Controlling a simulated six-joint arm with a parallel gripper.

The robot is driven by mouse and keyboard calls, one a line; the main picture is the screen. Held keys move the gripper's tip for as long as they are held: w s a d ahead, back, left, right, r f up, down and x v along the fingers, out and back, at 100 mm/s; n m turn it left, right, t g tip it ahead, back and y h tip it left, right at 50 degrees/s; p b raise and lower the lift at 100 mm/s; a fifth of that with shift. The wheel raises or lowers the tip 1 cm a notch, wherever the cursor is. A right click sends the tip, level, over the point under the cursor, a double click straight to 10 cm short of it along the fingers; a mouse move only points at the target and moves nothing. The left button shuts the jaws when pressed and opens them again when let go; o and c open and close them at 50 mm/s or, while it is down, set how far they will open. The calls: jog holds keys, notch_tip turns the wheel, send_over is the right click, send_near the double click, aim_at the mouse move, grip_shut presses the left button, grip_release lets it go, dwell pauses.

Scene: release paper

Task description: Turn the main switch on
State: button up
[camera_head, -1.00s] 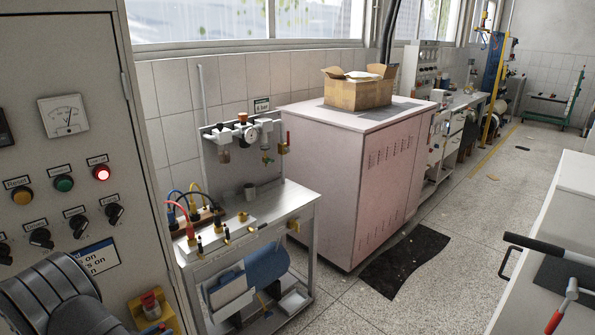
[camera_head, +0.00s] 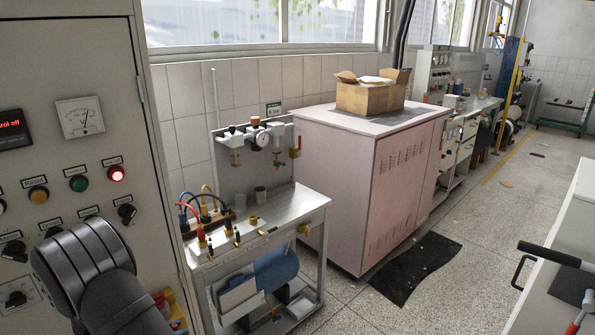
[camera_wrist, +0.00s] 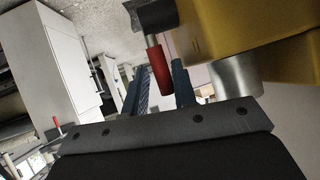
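A red handle (camera_wrist: 160,68) on a grey metal stem sticks out beside a yellow housing (camera_wrist: 235,25) in the wrist view; I take it to be the main switch. My gripper (camera_wrist: 158,102) has two bluish fingers, one on each side of the handle, with its lower end between them. The fingers look apart; firm contact cannot be made out. In the head view, my dark arm covers the cabinet's lower part, and only small red and yellow parts (camera_head: 172,309) show beside it. The grey control cabinet (camera_head: 60,60) has a lit red lamp (camera_head: 117,174) and red "…ol off" display text (camera_head: 10,126).
A metal bench (camera_head: 290,208) with cables and valves stands right of the cabinet. Beyond it is a pink cabinet (camera_head: 340,180) carrying an open cardboard box (camera_head: 365,98). A black mat (camera_head: 415,268) lies on the floor. A white unit (camera_head: 560,220) stands at the right edge.

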jog(key=shift+r, duration=0.1)
jog(key=shift+w+d+r, duration=0.1)
jog(key=shift+w+r, duration=0.05)
jog(key=shift+r, duration=0.2)
notch_tip(320, 180, up, 16)
jog(key=d+f+n+g+y, duration=0.1)
jog(key=n+g+y, duration=0.6)
jog(key=n+g, duration=0.3)
jog(key=f, duration=0.5)
jog(key=a+f, duration=0.1)
jog(key=f, duration=1)
jog(key=shift+a+f, duration=0.3)
